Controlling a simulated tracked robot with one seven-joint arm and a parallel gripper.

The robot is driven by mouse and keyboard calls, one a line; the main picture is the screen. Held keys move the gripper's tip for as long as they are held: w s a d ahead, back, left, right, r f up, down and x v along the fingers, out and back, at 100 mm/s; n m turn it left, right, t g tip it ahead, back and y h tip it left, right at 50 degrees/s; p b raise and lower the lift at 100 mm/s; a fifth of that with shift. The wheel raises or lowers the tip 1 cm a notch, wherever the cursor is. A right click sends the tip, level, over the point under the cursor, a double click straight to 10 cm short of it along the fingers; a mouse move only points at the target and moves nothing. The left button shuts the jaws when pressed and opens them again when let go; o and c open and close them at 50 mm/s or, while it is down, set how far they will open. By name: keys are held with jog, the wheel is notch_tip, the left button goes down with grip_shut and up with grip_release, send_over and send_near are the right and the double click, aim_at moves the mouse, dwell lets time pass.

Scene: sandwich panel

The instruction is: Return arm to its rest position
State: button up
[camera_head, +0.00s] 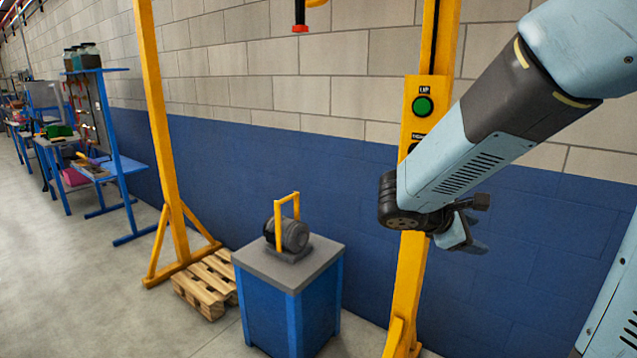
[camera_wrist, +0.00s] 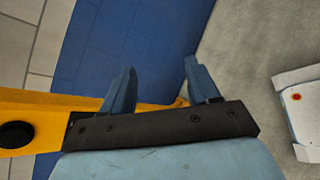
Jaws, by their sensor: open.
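My gripper (camera_head: 476,232) is at the end of my light blue arm, in front of the right yellow post in the head view. It is partly hidden behind the arm's dark wrist joint. In the wrist view my gripper (camera_wrist: 160,85) shows two blue fingers spread apart with nothing between them. Behind the fingers are the blue lower wall, the grey floor and part of the yellow post. The arm reaches in from the upper right of the head view.
The yellow post (camera_head: 412,270) carries a panel with a green button (camera_head: 422,105). A blue cabinet (camera_head: 290,305) holds a grey motor with a yellow handle (camera_head: 288,232). A wooden pallet (camera_head: 207,283) lies beside it. Shelves and benches stand far left; the left floor is open.

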jog(key=s+r+m+g+y, duration=0.1)
jog(key=s+m+g+y, duration=0.1)
jog(key=s+m+y, duration=0.55)
jog(key=s+a+r+m+t+y, duration=0.3)
jog(key=s+a+r+m+y, duration=0.1)
jog(key=s+a+r+m, duration=0.1)
jog(key=shift+s+a+r+m+t, duration=0.15)
jog(key=shift+s+a+m+t, duration=0.15)
jog(key=shift+s+a+m, duration=0.6)
jog(key=shift+w+a, duration=0.3)
jog(key=shift+a, duration=0.05)
dwell(0.6)
